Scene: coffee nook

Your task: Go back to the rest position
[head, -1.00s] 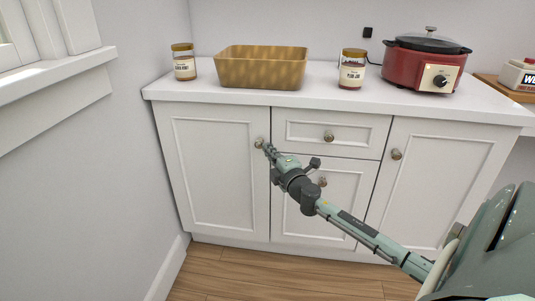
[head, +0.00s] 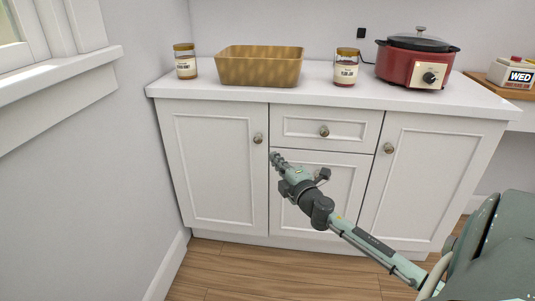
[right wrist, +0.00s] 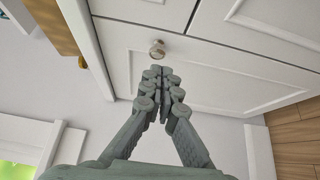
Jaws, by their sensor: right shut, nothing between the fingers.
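My right gripper (head: 275,157) is shut and empty, in front of the white base cabinet, a little below and right of the left door's round knob (head: 258,138). In the right wrist view my gripper (right wrist: 161,70) shows with its fingers together, just below a round knob (right wrist: 157,48) in the picture and apart from it. The left cabinet door (head: 221,170) looks closed. My left gripper is not in view.
On the white counter (head: 200,93) stand a jar (head: 185,66), a tan basket (head: 259,68), a second jar (head: 345,70) and a red slow cooker (head: 414,67). A wall with a window sill (head: 60,75) is at left. Wooden floor (head: 240,272) lies in front.

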